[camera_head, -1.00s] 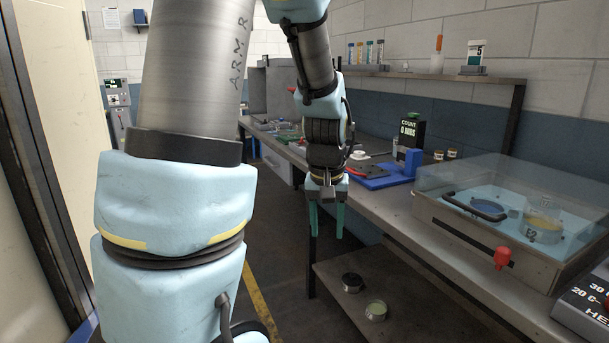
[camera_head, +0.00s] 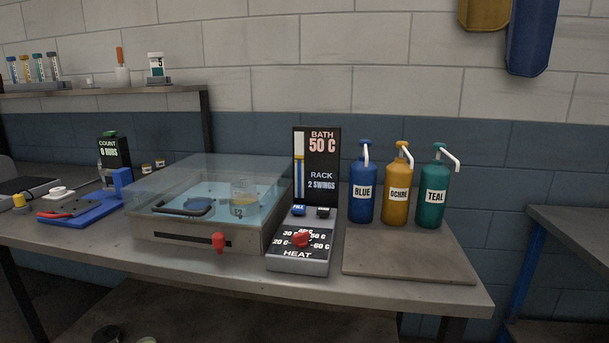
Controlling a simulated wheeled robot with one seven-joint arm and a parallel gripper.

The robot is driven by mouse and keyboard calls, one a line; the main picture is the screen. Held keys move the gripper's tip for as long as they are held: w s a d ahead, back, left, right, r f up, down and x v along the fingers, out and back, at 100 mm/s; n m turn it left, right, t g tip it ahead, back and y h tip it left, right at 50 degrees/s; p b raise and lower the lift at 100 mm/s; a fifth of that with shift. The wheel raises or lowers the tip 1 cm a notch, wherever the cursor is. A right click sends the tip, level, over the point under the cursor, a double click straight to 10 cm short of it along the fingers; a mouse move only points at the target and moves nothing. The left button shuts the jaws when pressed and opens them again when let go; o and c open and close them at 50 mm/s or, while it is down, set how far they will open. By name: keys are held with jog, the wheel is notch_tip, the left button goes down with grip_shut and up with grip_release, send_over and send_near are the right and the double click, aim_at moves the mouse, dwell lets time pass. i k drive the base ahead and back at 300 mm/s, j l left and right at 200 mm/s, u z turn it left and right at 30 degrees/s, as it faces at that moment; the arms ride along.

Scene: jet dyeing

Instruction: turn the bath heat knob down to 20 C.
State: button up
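The bath heat knob (camera_head: 301,240) is a red knob on a grey control box marked HEAT (camera_head: 299,263), on the bench right of the bath. Its dial shows 20 C at lower left, 30 at left, 50 C at upper right and 60 C at right. I cannot tell exactly where the knob points. The dark display (camera_head: 317,165) behind it reads BATH 50 C and RACK 2 SWINGS. My gripper is not in view now.
The bench's front strip (camera_head: 390,295) is clear.

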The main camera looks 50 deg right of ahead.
aim_at(299, 240)
jog(key=z, duration=1.7)
